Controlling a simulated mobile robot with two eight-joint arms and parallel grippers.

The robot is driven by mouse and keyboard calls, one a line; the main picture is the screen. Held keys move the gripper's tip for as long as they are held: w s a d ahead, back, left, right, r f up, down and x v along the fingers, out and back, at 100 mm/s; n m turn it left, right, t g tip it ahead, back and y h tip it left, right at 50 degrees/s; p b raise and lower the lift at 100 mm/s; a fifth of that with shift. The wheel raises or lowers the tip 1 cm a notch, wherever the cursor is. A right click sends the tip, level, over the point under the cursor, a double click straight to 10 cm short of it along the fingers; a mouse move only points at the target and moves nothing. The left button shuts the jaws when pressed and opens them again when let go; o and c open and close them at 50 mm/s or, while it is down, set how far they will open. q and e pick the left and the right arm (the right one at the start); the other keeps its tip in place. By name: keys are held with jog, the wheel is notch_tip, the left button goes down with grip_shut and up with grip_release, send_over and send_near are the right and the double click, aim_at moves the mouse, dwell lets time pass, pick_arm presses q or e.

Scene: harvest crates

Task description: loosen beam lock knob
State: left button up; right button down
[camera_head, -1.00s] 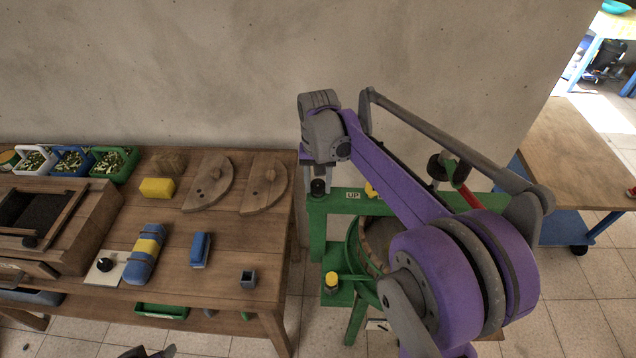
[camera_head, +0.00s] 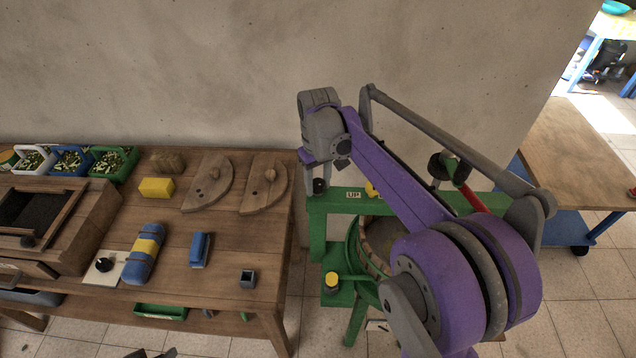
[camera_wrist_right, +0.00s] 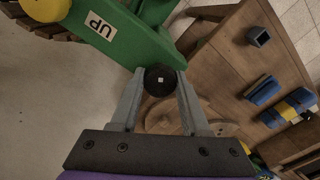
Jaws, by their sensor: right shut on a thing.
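The beam lock knob (camera_head: 319,186) is a small round black knob at the left end of the green beam (camera_head: 335,202). In the right wrist view the knob (camera_wrist_right: 160,79) shows a small pale square on its top. My right gripper (camera_head: 319,182) reaches down to it, and its two grey fingers are shut on the knob from both sides, as the right wrist view (camera_wrist_right: 160,84) shows. The beam carries an "UP" label (camera_head: 353,195) beside the knob. My left gripper is not clearly in view.
Left of the beam stands a wooden table (camera_head: 215,275) with rounded boards (camera_head: 208,190), a yellow block (camera_head: 156,188), a blue brush-like thing (camera_head: 200,250) and a small grey cup (camera_head: 248,278). A slatted basket (camera_head: 371,262) sits under the beam. A dark shape at the bottom edge is unclear.

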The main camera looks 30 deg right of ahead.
aim_at(318, 183)
jog(key=n, duration=0.6)
jog(key=shift+n, duration=0.3)
jog(key=n, duration=0.5)
jog(key=shift+f, duration=0.1)
jog(key=shift+b, duration=0.3)
jog(key=shift+c, duration=1.9)
grip_release()
notch_tip(318, 183, up, 11)
jog(key=shift+p, duration=0.4)
